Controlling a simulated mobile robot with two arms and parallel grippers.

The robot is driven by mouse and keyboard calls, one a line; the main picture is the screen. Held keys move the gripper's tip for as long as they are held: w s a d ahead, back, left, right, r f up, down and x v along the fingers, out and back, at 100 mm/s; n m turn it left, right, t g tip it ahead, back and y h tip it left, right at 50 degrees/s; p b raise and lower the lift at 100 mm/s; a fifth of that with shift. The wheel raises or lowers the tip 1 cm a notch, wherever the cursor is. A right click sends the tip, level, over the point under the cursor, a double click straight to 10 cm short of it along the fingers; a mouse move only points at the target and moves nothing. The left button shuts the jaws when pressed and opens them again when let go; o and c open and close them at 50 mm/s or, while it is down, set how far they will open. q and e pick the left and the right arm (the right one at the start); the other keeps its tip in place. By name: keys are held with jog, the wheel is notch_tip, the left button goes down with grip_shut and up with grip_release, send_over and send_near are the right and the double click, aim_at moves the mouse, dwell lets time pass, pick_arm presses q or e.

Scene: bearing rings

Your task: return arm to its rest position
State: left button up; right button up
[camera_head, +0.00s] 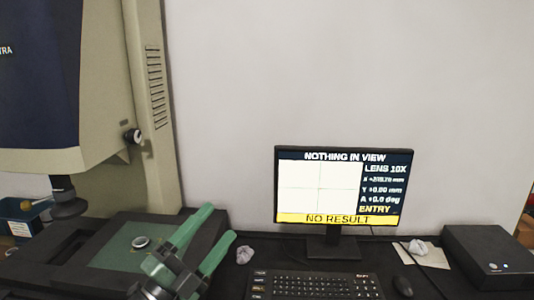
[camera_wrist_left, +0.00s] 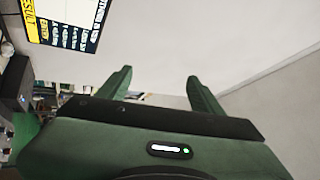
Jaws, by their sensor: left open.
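My left gripper (camera_head: 212,230) is open and empty, its two green fingers raised in front of the measuring machine's stage. In the left wrist view the fingers (camera_wrist_left: 160,85) stand apart with only wall between them. A small metal ring (camera_head: 141,242) lies on the green stage plate (camera_head: 118,258), to the left of the gripper and apart from it. My right gripper is in neither view.
The measuring machine (camera_head: 150,100) rises at the left, its lens (camera_head: 68,205) over the stage. A monitor (camera_head: 343,188) reads "NOTHING IN VIEW" and "NO RESULT".

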pick_arm(q)
jog(key=s+a+f+n+g+y, duration=0.2)
jog(key=a+f+n+y, duration=0.4)
jog(key=f+n+y, duration=0.4)
jog(key=s+a+f+n+g+y, duration=0.25)
jog(key=a+f+n+y, duration=0.3)
jog(key=f+n, duration=0.4)
jog(key=s+d+f+n+g+h, duration=0.1)
jog(key=s+f+g, duration=0.4)
jog(key=s+f, duration=0.55)
jog(key=s+f+n+g+h, duration=0.1)
jog(key=s+f+g, duration=0.55)
jog(key=s, duration=0.65)
notch_tip(320, 180, down, 28)
jog(key=s, duration=0.1)
jog(key=s+a+f+g, duration=0.1)
jog(key=s+a+f, duration=0.2)
jog(key=s+f, duration=1.2)
jog(key=shift+s+m, duration=0.45)
jog(key=shift+s, duration=0.45)
